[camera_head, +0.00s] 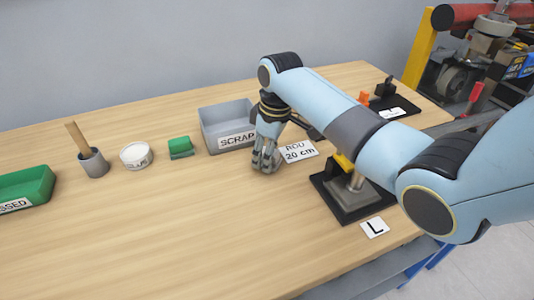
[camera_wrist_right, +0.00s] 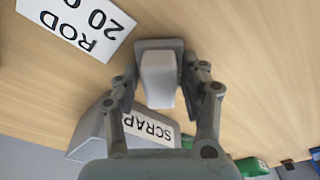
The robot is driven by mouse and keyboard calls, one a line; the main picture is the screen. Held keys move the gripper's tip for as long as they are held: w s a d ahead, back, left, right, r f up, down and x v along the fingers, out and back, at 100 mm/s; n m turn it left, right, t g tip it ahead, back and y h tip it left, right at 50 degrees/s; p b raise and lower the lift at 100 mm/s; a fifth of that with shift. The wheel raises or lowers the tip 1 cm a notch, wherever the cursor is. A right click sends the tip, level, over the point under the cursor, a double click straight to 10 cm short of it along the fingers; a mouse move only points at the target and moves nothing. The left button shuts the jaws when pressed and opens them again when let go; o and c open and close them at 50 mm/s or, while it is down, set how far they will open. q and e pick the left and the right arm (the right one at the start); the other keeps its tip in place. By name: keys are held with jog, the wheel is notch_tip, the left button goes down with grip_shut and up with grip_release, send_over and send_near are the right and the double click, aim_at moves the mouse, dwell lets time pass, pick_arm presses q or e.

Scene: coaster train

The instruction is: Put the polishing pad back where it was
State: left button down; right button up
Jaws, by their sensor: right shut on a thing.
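My right gripper (camera_head: 265,164) is low over the table in front of the scrap bin. In the right wrist view it (camera_wrist_right: 165,88) is shut on a grey block with a flat base and a lighter raised grip, which I take to be the polishing pad (camera_wrist_right: 158,76). The fingers are on both sides of the grip. In the head view the fingers mostly hide the pad. I cannot tell whether its base touches the table. My left gripper is not in view.
The grey SCRAP bin (camera_head: 222,119) stands just behind, with a ROD 20 cm card (camera_head: 299,151) to the right. A green block (camera_head: 180,145), a white round tub (camera_head: 135,155), a grey cup (camera_head: 93,164) and a green tray (camera_head: 28,183) stand left. The front table is clear.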

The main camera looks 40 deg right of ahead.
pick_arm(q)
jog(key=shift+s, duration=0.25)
pick_arm(e)
jog(key=shift+f, duration=0.15)
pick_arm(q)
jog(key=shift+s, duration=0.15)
pick_arm(e)
jog(key=o, duration=1.2)
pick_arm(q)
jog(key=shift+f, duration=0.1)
pick_arm(e)
jog(key=r, duration=0.4)
jog(key=s+r, duration=0.1)
jog(key=r, duration=0.7)
jog(key=shift+s+d+r, duration=0.1)
jog(key=shift+s+d, duration=0.05)
jog(key=shift+d, duration=0.25)
